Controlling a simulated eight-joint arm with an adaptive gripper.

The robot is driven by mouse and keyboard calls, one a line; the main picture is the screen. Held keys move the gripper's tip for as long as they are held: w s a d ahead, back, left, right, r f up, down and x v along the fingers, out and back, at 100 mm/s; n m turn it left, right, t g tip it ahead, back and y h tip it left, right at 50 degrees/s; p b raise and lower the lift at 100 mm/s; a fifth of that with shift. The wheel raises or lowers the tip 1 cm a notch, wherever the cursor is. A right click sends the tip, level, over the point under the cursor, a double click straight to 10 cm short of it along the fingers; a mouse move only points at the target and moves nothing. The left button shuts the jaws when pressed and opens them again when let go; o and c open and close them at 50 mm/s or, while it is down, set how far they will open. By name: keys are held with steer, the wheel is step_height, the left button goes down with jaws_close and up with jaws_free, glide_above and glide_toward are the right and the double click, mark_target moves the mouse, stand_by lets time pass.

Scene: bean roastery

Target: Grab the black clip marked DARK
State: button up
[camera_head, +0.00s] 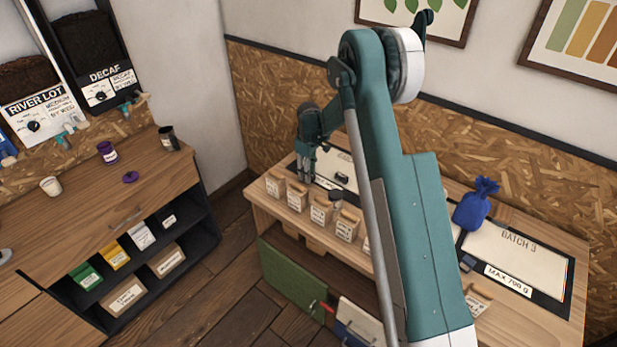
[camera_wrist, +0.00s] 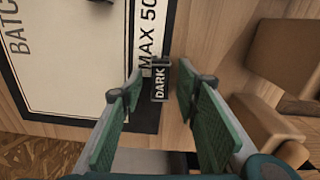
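The black clip marked DARK (camera_wrist: 159,84) shows in the wrist view, lying at the edge of the black-bordered mat with its white lettering turned sideways. My gripper (camera_wrist: 160,92) has its two green-padded fingers spread apart, one on each side of the clip in the picture. The fingers do not appear to touch the clip. In the head view my gripper (camera_head: 306,164) points down over the left end of the bench; I cannot make out the DARK clip there.
Beside the clip are tan containers (camera_wrist: 288,62), close to my right finger; a row of tan bags (camera_head: 297,194) lines the bench front in the head view. A small black object (camera_head: 341,179) lies on the left mat. A blue sack (camera_head: 476,204) stands farther right.

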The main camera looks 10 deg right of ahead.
steer(key=shift+c, duration=0.3)
steer(key=c, duration=0.7)
steer(key=shift+r, duration=0.1)
steer(key=shift+r, duration=4.9)
